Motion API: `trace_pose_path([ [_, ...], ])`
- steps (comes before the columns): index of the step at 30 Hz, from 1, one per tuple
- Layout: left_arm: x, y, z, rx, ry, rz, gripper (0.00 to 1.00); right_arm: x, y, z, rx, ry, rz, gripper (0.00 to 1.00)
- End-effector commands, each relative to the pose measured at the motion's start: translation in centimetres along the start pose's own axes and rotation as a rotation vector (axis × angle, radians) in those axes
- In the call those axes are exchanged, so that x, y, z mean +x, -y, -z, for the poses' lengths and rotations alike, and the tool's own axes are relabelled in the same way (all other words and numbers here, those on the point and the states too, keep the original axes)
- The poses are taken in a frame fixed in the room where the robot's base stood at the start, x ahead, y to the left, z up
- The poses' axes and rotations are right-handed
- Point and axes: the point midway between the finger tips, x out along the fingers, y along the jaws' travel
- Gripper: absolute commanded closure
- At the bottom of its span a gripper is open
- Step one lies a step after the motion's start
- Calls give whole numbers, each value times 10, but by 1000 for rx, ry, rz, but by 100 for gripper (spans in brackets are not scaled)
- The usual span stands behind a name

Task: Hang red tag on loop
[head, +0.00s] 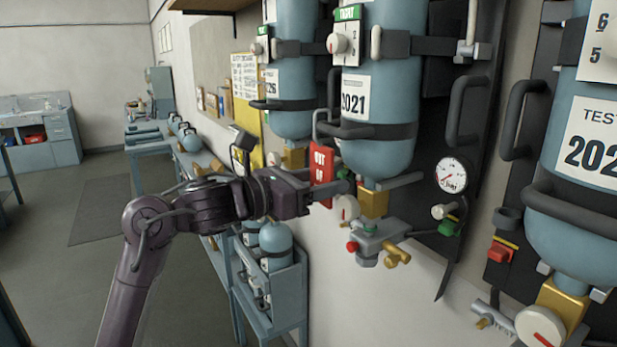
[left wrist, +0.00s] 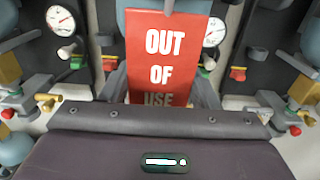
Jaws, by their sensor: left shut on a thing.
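The red tag (head: 321,163), with white lettering, is upright in front of the middle breathing set. In the left wrist view the tag (left wrist: 167,55) reads "OUT OF USE". My left gripper (head: 328,190) is shut on the tag's lower part. A thin grey loop (head: 318,117) shows just above the tag beside the blue cylinder (head: 379,95); I cannot tell whether it belongs to the tag or to the set, or whether they touch. The gripper's fingertips are partly hidden. My right gripper is not in view.
Close around the tag are a white knob (head: 346,208), brass valve block (head: 373,202) and pressure gauge (head: 451,175). Another set's cylinder (head: 575,235) stands at right. A blue rack (head: 283,300) with small cylinders is below. The floor at left is open.

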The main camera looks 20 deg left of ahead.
Motion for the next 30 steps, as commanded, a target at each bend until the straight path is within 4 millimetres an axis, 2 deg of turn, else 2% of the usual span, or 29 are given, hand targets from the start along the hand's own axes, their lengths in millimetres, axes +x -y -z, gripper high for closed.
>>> trace_pose_path([
  [7, 20, 0, -1, -3, 1, 1, 66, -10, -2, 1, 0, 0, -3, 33],
  [9, 18, 0, 10, 1, 0, -1, 66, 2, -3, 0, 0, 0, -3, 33],
  [15, 18, 0, 17, 1, 0, -1, 66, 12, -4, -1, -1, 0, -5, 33],
  [29, 18, 0, 18, 0, 0, -1, 66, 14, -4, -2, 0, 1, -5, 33],
  [30, 18, 0, 18, 0, 0, -1, 39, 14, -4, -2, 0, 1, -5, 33],
])
